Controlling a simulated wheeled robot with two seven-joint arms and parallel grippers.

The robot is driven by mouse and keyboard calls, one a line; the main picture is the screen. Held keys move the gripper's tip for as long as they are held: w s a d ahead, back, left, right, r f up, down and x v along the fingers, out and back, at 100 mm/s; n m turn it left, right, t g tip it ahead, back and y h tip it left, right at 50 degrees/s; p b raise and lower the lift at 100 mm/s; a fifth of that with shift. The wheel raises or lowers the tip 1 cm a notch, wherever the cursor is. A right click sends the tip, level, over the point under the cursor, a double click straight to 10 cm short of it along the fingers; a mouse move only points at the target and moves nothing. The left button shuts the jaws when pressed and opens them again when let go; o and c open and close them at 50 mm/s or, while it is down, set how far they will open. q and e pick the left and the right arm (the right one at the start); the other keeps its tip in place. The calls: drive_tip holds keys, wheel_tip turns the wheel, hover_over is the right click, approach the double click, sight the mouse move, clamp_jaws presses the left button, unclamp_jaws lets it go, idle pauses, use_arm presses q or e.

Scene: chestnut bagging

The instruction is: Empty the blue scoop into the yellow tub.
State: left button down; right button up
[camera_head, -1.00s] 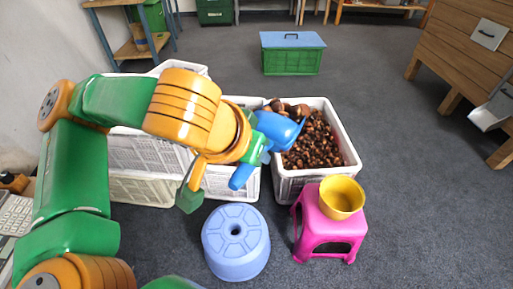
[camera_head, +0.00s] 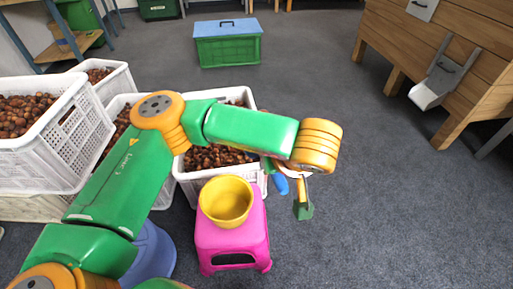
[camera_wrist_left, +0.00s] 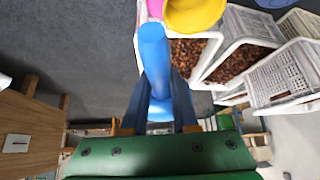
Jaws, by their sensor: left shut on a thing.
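The yellow tub (camera_head: 226,202) stands upright on the pink stool (camera_head: 232,236), and part of it shows at the top of the left wrist view (camera_wrist_left: 193,14). My left gripper (camera_head: 299,192) is to the right of the tub in the head view, past the stool's edge. It is shut on the blue scoop (camera_head: 281,184), whose long blue part also shows in the left wrist view (camera_wrist_left: 155,55). My arm hides most of the scoop in the head view. I cannot tell what is in it. My right gripper is not in view.
A white crate of chestnuts (camera_head: 190,182) stands behind the stool, partly under my left arm. More white crates (camera_head: 75,135) are stacked at left. A blue round stool (camera_head: 152,255) is beside the pink one. A green box (camera_head: 228,50) stands behind. The floor at right is clear up to a wooden cabinet (camera_head: 480,45).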

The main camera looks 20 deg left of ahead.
use_arm(q)
drive_tip(key=s+d+f+n+g+y+b, duration=0.1)
drive_tip(key=d+f+n+g+y+b, duration=0.2)
drive_tip(key=f+n+b, duration=1.05)
use_arm(e)
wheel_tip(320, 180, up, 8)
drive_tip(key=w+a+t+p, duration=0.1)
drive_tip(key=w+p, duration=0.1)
drive_tip(key=p, duration=0.4)
use_arm(q)
drive_tip(key=w+a+r+m+g+h+p, duration=0.1)
drive_tip(key=a+r+m+h+p, duration=0.1)
drive_tip(key=a+h, duration=0.3)
drive_tip(key=a+r+m+g+h+p, duration=0.2)
drive_tip(key=a+r+m+h+p, duration=0.1)
drive_tip(key=a+h, duration=0.3)
drive_tip(key=h+p, duration=0.1)
drive_tip(key=h, duration=0.1)
drive_tip(key=shift+w+r+h+p, duration=0.25)
drive_tip(key=shift+w+h+p, duration=0.05)
drive_tip(key=shift+w, duration=0.05)
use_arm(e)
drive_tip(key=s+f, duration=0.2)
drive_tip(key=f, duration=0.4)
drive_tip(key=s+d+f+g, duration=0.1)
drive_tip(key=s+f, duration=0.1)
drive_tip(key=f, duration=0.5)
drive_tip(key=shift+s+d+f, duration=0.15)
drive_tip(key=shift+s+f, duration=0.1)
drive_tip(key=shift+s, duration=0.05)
